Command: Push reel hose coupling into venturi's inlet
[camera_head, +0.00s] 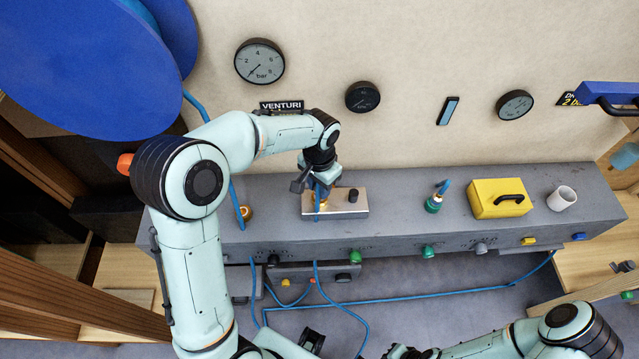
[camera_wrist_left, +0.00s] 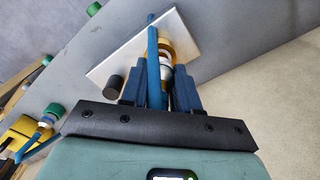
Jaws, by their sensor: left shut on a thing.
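The venturi (camera_head: 343,206) is a silver block with a black knob, on the grey bench below the VENTURI label. In the left wrist view its silver plate (camera_wrist_left: 128,65) lies beyond my fingers. My left gripper (camera_head: 318,186) is over the venturi and points down at it. In the left wrist view the gripper (camera_wrist_left: 160,88) is shut on the reel hose coupling (camera_wrist_left: 164,67), a pale and brass-coloured piece close to the brass ring on the plate. A blue hose partly covers it. Whether the coupling is seated in the inlet cannot be told.
A blue reel (camera_head: 75,65) hangs at upper left. A green fitting (camera_head: 433,204), a yellow box (camera_head: 490,203) and a white cup (camera_head: 562,198) stand right on the bench (camera_head: 400,190). Blue hoses (camera_head: 400,300) hang in front. Gauges are on the wall.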

